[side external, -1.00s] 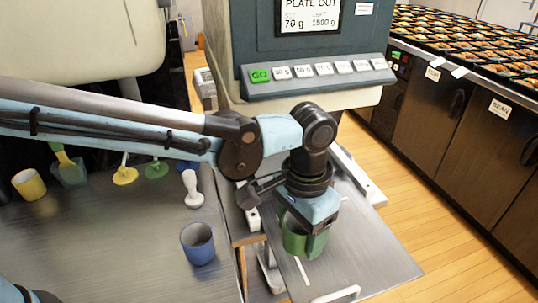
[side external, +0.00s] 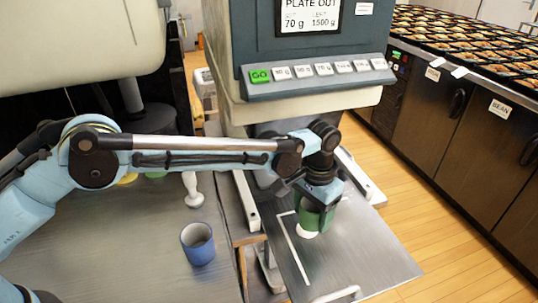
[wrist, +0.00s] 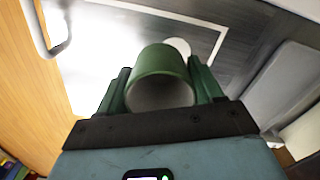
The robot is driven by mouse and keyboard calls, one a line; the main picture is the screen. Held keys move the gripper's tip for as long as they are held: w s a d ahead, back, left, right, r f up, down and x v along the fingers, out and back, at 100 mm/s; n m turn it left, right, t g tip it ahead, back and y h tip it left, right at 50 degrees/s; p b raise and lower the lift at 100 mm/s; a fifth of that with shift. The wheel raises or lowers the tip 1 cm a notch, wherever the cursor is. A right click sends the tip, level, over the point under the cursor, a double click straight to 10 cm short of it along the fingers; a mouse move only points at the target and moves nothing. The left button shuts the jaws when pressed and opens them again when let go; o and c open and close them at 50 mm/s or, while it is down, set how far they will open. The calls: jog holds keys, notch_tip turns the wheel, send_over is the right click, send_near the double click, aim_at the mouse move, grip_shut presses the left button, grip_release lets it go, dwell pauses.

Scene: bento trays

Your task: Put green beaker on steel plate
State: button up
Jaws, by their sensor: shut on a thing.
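The green beaker (side external: 308,217) is held in my gripper (side external: 316,221) above the steel plate (side external: 368,257). In the wrist view the beaker (wrist: 160,65) sits between the two green fingers of my gripper (wrist: 160,85), its round opening facing the camera. The plate also shows in the wrist view (wrist: 125,30), with a white outline on it. The gap between the beaker's bottom and the plate cannot be judged clearly. A small white round spot (side external: 307,235) shows just below the beaker.
A blue beaker (side external: 198,244) and a white pestle-like tool (side external: 192,190) stand on the counter at left. The machine with its button panel (side external: 318,77) rises behind the plate. A white handle (side external: 338,295) is at the plate's front. The plate's right part is clear.

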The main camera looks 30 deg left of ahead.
aim_at(310, 208)
jog(key=shift+w+a+f, duration=0.35)
jog(key=shift+w+f, duration=0.1)
jog(key=shift+w, duration=0.15)
jog(key=shift+w+a+f, duration=0.3)
jog(key=shift+w+f, duration=0.1)
jog(key=shift+w, duration=0.15)
jog(key=shift+f, duration=1.95)
jog(key=shift+f, duration=0.1)
jog(key=o, duration=1)
jog(key=shift+o, duration=0.2)
notch_tip(310, 208, up, 12)
jog(key=shift+r, duration=0.15)
